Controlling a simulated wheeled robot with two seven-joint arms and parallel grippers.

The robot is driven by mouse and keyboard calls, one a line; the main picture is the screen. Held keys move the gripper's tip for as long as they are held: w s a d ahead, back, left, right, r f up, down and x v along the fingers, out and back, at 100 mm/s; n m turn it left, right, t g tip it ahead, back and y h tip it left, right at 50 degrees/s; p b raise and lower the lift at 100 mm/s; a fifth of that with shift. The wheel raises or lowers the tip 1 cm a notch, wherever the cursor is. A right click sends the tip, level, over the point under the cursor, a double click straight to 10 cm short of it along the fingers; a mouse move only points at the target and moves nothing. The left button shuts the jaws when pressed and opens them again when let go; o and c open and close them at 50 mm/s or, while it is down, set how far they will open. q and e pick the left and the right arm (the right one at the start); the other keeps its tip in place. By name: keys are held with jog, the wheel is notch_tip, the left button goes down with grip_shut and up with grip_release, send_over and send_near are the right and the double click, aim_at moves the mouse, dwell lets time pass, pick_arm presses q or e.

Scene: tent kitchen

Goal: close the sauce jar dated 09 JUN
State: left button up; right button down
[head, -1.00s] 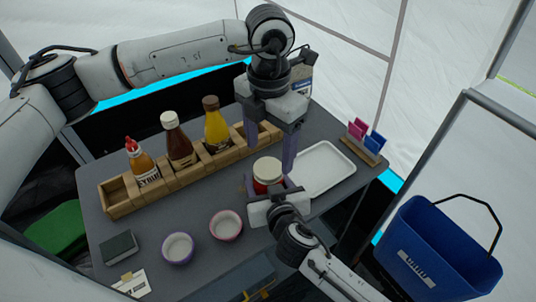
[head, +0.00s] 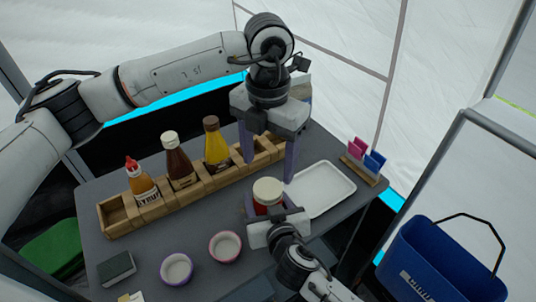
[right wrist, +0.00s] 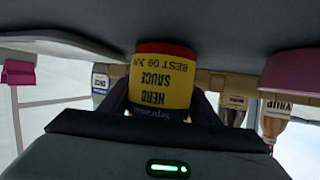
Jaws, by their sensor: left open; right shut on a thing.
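The sauce jar (head: 266,206) stands near the middle of the table, red with a pale round top in the head view. In the right wrist view the same jar (right wrist: 165,85) is seen upside down, its yellow label reading HERB SAUCE, BEST 09 JUN. My right gripper (head: 272,214) is shut on the jar from the front, low on its body. My left gripper (head: 268,172) points down, open and empty, just behind and above the jar. I cannot tell whether the pale top is a seated lid.
A wooden rack (head: 205,187) with syrup, brown and yellow bottles runs behind. A white tray (head: 322,189) lies right of the jar. A purple-rimmed bowl (head: 177,268) and a pink-rimmed bowl (head: 225,246) stand front left. A card holder (head: 361,171) stands at the right edge.

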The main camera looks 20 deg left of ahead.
aim_at(268, 187)
pick_arm(q)
notch_tip(268, 187, down, 7)
jog(key=shift+r, duration=0.1)
jog(key=shift+c, duration=0.2)
jog(key=c, duration=1)
jog(key=o, duration=1.1)
jog(key=shift+r, duration=0.2)
jog(key=shift+r, duration=2.1)
jog(key=shift+c, duration=0.3)
